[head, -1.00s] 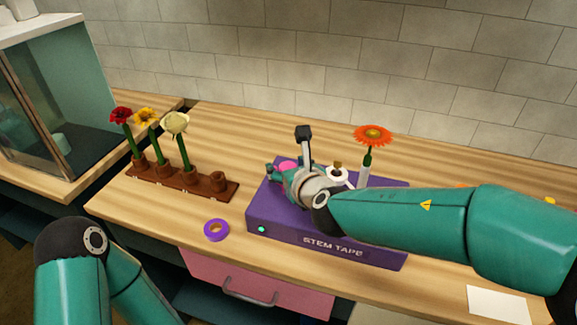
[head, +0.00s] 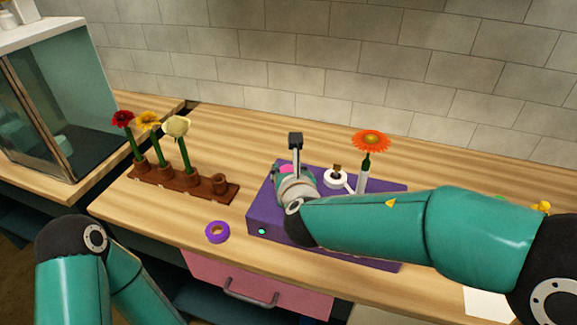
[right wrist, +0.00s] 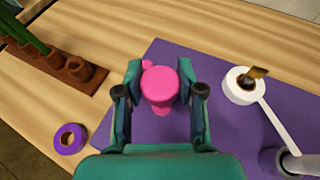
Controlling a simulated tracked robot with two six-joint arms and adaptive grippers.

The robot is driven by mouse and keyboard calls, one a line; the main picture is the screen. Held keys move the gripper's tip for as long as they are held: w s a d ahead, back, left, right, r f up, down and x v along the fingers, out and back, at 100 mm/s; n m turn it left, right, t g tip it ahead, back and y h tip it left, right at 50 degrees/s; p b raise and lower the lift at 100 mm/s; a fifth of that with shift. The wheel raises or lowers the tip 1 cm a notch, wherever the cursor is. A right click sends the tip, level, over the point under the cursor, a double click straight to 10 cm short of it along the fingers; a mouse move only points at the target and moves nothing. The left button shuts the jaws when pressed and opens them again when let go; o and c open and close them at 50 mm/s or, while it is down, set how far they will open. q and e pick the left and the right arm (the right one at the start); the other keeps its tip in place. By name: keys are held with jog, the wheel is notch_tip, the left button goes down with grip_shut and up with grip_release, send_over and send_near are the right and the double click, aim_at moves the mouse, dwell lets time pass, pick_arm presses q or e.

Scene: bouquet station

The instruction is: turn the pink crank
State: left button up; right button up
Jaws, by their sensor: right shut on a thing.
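The pink crank (right wrist: 158,86) sits on the purple stem tape box (right wrist: 210,130). In the right wrist view its round knob is between the two fingers of my right gripper (right wrist: 158,92), which is shut on it. In the head view only a bit of pink (head: 287,169) shows past my right gripper (head: 284,170), and my wrist hides the rest. The purple box (head: 262,212) stands on the wooden counter, partly covered by my right arm. My left arm shows at the lower left of the head view, but its gripper is not in view.
A white tape roll (head: 336,177) and a tube holding an orange flower (head: 370,141) stand on the box, right of the crank. A black-topped post (head: 296,140) rises behind it. A purple tape ring (head: 217,232) and a brown flower rack (head: 205,187) are to the left.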

jog(key=shift+m+h, duration=1.1)
jog(key=shift+h, duration=0.2)
jog(key=o, duration=1.1)
jog(key=shift+o, duration=0.2)
jog(key=shift+s+r, duration=0.1)
jog(key=v, duration=1.1)
jog(key=shift+s, duration=0.45)
